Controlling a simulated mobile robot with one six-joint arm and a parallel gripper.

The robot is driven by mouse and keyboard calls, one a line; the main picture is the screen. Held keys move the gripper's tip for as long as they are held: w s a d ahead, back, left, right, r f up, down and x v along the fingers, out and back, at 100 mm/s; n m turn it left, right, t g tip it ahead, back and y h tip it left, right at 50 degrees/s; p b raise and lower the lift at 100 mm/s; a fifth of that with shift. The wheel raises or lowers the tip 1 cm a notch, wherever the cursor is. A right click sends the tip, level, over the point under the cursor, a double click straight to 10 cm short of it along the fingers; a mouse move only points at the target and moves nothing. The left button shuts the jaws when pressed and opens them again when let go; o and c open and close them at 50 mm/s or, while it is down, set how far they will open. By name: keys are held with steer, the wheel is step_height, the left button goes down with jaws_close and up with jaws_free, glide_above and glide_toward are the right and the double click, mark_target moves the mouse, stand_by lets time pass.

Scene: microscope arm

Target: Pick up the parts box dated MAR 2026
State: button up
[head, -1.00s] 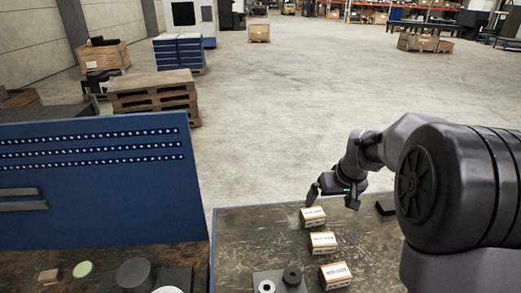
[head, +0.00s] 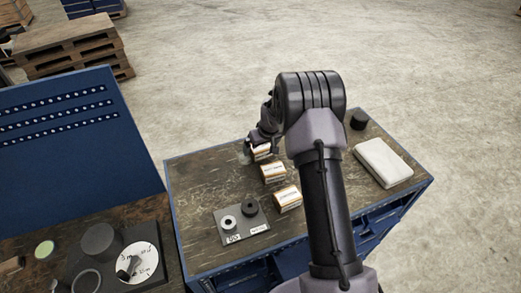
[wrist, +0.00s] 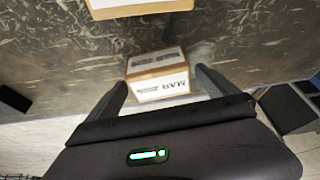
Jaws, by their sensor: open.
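Three small cardboard boxes with white labels stand in a row on the dark workbench: the far box (head: 261,153), the middle box (head: 273,172) and the near box (head: 288,198). My gripper (head: 256,140) is at the far box and partly hides it. In the wrist view, my gripper (wrist: 163,82) is open, with one finger on each side of a box (wrist: 158,80). Its label shows upside down and reads MAR; the year is too blurred to read. Another box (wrist: 140,8) is cut off at the top edge. Labels in the head view are too small to read.
A grey plate (head: 262,229) with a dark ring (head: 249,206) and a light ring (head: 228,223) lies near the front. A white slab (head: 384,162) and a black cylinder (head: 358,120) are right of my arm. A blue perforated panel (head: 80,150) stands left.

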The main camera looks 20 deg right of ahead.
steer(key=shift+w+f, duration=0.1)
steer(key=shift+f, duration=0.05)
steer(key=shift+s, duration=0.2)
steer(key=shift+c, duration=0.7)
steer(key=shift+w, duration=0.1)
steer(key=c, duration=1.7)
